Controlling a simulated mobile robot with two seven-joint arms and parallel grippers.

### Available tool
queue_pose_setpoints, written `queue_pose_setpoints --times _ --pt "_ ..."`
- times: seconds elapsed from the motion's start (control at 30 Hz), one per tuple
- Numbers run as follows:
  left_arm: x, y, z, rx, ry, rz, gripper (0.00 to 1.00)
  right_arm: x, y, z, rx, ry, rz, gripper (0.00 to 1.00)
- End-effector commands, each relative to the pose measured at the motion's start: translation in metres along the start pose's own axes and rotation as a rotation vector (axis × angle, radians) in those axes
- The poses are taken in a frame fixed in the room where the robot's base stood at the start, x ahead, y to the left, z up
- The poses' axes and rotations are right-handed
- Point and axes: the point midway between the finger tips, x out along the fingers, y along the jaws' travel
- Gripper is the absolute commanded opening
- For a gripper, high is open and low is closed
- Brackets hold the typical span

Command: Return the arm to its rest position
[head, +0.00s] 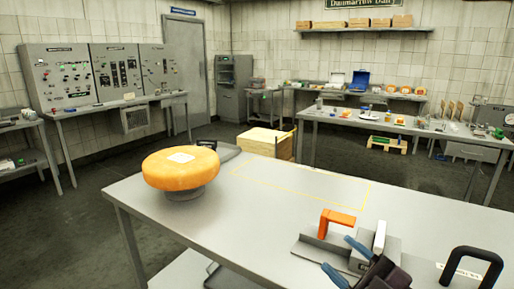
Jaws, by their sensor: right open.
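An orange cheese wheel (181,170) with a white label on top rests on a small round grey stand (184,193) at the left part of the near table (240,215). My right gripper (347,260) is at the bottom right, over the near table's front part. Its two blue-tipped fingers are apart, with nothing seen held between them. It is close to a grey device with an orange handle (337,219); whether they touch cannot be told. My left gripper is not in view.
A black handle (471,262) stands at the near table's right. A yellow outlined area (300,185) on the table is bare. A wooden crate (265,142) stands behind the table. Control cabinets (115,72) line the left wall; a cluttered bench (400,122) is at the back right.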

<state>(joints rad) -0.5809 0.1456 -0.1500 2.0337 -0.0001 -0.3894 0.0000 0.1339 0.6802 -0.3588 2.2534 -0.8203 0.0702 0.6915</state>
Motion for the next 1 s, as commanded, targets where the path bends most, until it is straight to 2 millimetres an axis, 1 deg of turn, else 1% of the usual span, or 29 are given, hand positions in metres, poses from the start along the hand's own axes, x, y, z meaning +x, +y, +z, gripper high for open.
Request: queue_pose_setpoints --times 0.03,0.13,0.27,0.37,0.4,0.47,0.5,0.57,0.6,0.7,0.8,0.9,1.0 --pt "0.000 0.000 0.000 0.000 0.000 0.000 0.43 -0.009 0.003 0.010 0.043 -0.078 0.077 0.53" --pt "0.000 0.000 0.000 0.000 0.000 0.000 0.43 -0.031 0.008 0.031 0.116 -0.246 0.209 0.53" --pt "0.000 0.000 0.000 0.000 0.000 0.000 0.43 -0.069 0.004 0.060 0.213 -0.495 0.340 0.53" --pt "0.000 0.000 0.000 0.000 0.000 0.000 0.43 -0.105 -0.007 0.080 0.292 -0.701 0.407 0.53" --pt "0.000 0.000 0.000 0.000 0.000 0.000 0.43 -0.121 -0.013 0.087 0.325 -0.785 0.426 0.53" --pt "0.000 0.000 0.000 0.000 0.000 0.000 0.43 -0.145 -0.026 0.095 0.375 -0.915 0.444 0.53" --pt "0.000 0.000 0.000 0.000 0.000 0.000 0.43 -0.162 -0.035 0.099 0.411 -1.001 0.449 0.53" --pt "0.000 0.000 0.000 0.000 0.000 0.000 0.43 -0.187 -0.051 0.102 0.466 -1.129 0.448 0.53" --pt "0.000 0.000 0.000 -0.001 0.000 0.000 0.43 -0.204 -0.062 0.103 0.504 -1.214 0.440 0.53" --pt "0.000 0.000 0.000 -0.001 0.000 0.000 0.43 -0.242 -0.090 0.099 0.595 -1.404 0.404 0.53" --pt "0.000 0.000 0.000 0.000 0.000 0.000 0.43 -0.269 -0.112 0.090 0.668 -1.540 0.358 0.53" --pt "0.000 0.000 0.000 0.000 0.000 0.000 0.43 -0.288 -0.129 0.081 0.727 -1.638 0.313 0.53" --pt "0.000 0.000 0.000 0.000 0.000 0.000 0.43 -0.303 -0.144 0.071 0.779 -1.717 0.268 0.53"
